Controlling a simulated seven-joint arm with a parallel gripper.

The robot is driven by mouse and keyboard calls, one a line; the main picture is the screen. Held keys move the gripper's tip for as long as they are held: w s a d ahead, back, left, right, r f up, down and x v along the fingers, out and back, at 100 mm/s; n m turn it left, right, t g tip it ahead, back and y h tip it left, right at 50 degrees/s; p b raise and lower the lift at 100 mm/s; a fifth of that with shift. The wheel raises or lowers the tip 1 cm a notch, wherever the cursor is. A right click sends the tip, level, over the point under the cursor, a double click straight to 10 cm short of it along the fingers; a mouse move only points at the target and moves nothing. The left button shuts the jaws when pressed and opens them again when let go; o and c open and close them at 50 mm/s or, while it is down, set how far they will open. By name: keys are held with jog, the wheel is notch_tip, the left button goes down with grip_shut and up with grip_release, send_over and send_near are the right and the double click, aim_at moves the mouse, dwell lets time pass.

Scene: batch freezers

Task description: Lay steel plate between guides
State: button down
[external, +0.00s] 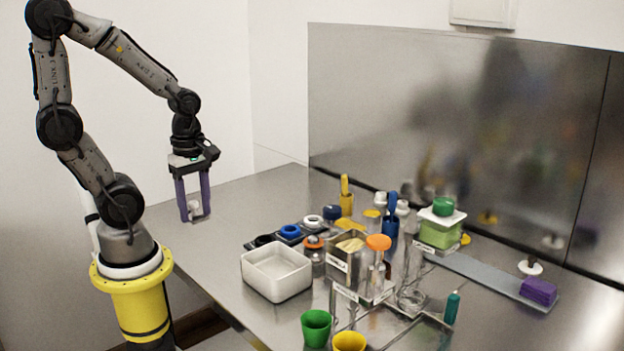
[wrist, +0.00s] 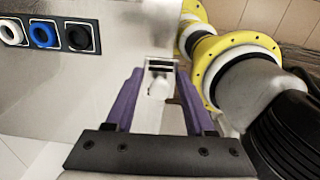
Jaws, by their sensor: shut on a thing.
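My gripper (external: 195,212) is raised left of the worktop's objects, with its two purple fingers pointing down. In the wrist view the fingers (wrist: 160,72) are shut on a small pale metallic piece (wrist: 158,86) with a dark slot at its far end. This held piece also shows between the fingertips in the external view (external: 197,209); whether it is the steel plate I cannot tell. Thin uprights stand by a shallow steel tray (external: 425,335) at the front; whether these are the guides I cannot tell.
Green (external: 316,327) and yellow (external: 349,341) cups stand in front. A long grey strip (external: 480,272) carries a purple block (external: 538,290). The worktop's left part is clear.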

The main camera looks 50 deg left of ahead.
jog(key=s, duration=0.4)
jog(key=w+d+f, duration=0.1)
jog(key=w+f, duration=0.2)
jog(key=w, duration=0.1)
jog(key=w+f, duration=0.3)
jog(key=w, duration=0.1)
jog(key=w+d+f, duration=0.1)
jog(key=w+f, duration=0.1)
jog(key=w, duration=0.2)
jog(key=shift+d+f, duration=0.35)
jog(key=shift+f, duration=0.05)
jog(key=shift+w+d+f, duration=0.1)
jog(key=shift+w+f, duration=0.45)
jog(key=shift+f, duration=1.7)
jog(key=shift+f, duration=0.15)
jog(key=c, duration=0.5)
grip_release()
